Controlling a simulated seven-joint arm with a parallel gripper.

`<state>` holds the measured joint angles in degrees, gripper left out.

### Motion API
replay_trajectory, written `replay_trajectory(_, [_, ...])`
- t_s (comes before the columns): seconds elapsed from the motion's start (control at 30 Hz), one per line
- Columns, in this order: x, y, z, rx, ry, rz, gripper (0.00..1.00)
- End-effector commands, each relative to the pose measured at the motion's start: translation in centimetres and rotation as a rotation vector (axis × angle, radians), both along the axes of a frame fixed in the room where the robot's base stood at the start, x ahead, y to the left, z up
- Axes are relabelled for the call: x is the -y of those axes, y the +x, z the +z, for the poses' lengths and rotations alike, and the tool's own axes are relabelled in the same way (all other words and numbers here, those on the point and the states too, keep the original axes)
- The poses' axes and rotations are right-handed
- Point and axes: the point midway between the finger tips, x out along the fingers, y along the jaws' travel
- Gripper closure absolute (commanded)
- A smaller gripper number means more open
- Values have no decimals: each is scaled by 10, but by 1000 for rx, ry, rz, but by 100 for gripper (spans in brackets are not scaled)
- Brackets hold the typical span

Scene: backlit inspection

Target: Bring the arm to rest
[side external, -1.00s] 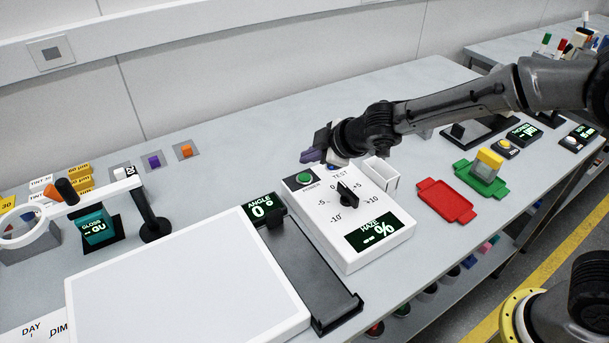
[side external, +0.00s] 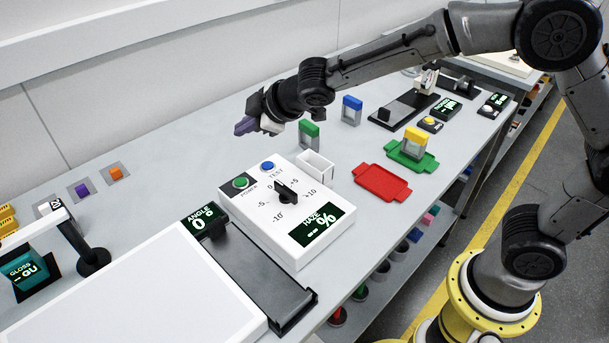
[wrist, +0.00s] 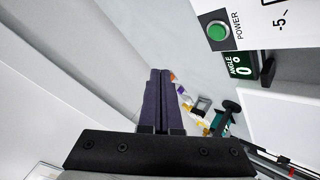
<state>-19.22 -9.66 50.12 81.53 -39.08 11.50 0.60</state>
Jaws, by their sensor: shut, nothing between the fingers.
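My gripper (side external: 245,126) hangs in the air above the bench, behind and above the white haze meter (side external: 330,252). Its purple fingers are together with nothing between them. In the wrist view the fingers (wrist: 157,72) lie side by side, pointing towards the wall side of the bench. My arm reaches in from the right and bends above the bench. The meter's black knob (side external: 286,192), green power button (side external: 240,183) and blue test button (side external: 267,166) are in plain view, clear of the gripper.
Left of the meter are the angle display (side external: 203,219), a black rail (side external: 255,278) and a large white panel (side external: 170,295). To the right are a red tray (side external: 382,183), a green tray (side external: 425,163) with a yellow-topped block (side external: 415,137), plus blue (side external: 351,108) and green (side external: 309,133) blocks.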

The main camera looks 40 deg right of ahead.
Motion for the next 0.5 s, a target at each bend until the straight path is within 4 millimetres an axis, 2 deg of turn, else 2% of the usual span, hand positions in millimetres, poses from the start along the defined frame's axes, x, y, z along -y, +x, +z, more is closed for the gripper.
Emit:
replay_trajectory(0.03, [15,0,29,42,19,-29,100])
replay_trajectory(0.1, [40,-11,67,83,53,-89,100])
replay_trajectory(0.17, [66,-29,95,102,85,-160,100])
replay_trajectory(0.23, [96,-58,121,109,126,-248,100])
replay_trajectory(0.3, [123,-95,139,101,172,-340,100])
replay_trajectory(0.37, [141,-128,145,82,212,-416,100])
replay_trajectory(0.43, [158,-169,145,51,261,-497,100])
replay_trajectory(0.5, [168,-210,137,6,311,-571,100])
